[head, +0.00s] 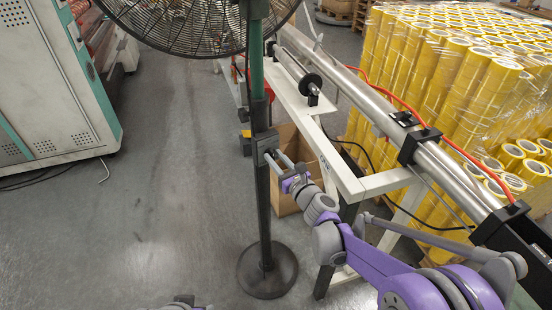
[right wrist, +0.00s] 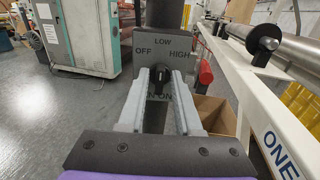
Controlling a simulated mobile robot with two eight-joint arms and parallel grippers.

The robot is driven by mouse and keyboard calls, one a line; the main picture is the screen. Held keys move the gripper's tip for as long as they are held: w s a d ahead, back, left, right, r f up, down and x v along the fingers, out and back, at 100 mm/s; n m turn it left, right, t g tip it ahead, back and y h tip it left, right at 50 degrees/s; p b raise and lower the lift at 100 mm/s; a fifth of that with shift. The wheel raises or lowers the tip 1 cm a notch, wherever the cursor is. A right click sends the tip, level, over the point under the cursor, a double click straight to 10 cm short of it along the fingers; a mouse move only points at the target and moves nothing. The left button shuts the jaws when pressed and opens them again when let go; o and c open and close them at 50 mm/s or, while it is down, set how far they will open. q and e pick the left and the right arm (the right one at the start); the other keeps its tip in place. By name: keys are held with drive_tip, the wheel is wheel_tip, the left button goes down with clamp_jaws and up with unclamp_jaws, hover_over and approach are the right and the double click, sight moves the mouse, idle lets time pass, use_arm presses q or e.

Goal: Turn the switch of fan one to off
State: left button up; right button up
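Fan one's black cage (head: 195,22) is cut off at the top of the head view, on a dark pole with a round base (head: 267,270). A grey switch box (head: 265,147) sits on the pole. The knob's pointing direction is unclear. At the bottom edge of the head view, only a small part of my left arm shows; its fingers are hidden.
A white frame marked ONE (right wrist: 285,155) with a metal roller stands right of the pole. A cardboard box (head: 284,185) is behind the pole. Wrapped yellow tape rolls (head: 440,75) fill the right. Grey floor (head: 160,210) is clear at left, beside a white machine (head: 50,85).

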clamp_jaws()
drive_tip(key=n+p, duration=0.1)
drive_tip(key=n, duration=0.3)
drive_tip(key=shift+a, duration=0.1)
drive_tip(key=shift+s+n+p, duration=0.1)
drive_tip(key=shift+n+p, duration=0.2)
drive_tip(key=shift+n, duration=1.7)
drive_tip(key=shift+f, duration=0.1)
drive_tip(key=shift+o, duration=1.3)
unclamp_jaws()
